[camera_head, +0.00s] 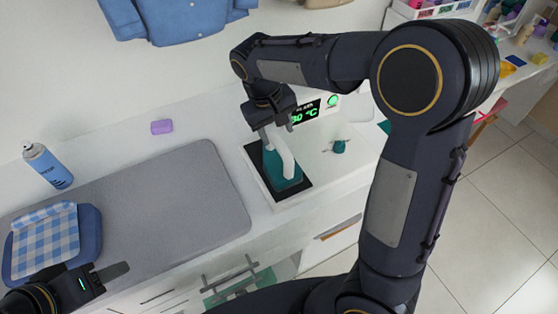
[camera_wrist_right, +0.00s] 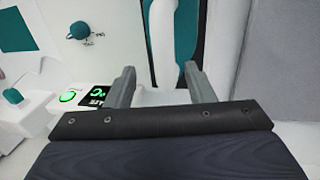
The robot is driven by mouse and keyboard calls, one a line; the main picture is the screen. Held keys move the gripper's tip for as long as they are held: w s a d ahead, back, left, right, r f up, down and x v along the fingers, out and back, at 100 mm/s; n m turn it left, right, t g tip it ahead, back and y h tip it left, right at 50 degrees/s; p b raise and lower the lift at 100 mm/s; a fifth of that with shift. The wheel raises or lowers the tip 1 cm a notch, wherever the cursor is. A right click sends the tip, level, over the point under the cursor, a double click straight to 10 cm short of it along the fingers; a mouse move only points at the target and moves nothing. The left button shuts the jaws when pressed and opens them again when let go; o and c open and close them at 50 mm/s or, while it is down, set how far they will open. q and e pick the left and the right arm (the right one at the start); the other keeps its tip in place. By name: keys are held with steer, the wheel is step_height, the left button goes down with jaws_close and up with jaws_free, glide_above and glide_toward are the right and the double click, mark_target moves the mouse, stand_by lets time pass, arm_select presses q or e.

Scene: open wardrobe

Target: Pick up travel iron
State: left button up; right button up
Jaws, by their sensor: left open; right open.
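The travel iron (camera_head: 284,175) is teal with a white handle and stands on a black pad (camera_head: 292,197) on the white counter. My right gripper (camera_head: 272,135) is above the iron's far end, pointing down. In the right wrist view, the white handle (camera_wrist_right: 162,45) lies between the two open fingers of the right gripper (camera_wrist_right: 160,82), with gaps on both sides; whether either finger touches it is unclear. The teal body (camera_wrist_right: 186,40) shows beside the handle. My left gripper (camera_head: 108,274) is open and empty at the lower left, near the folded cloth.
A grey ironing mat (camera_head: 160,200) fills the counter's middle. A green-lit temperature display (camera_head: 305,112) stands behind the iron.

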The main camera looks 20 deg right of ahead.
mark_target(278, 140)
steer(key=f, duration=0.5)
steer(key=shift+s+d+f, duration=0.15)
steer(key=shift+d, duration=0.15)
steer(key=shift+c, duration=0.3)
steer(key=c, duration=1)
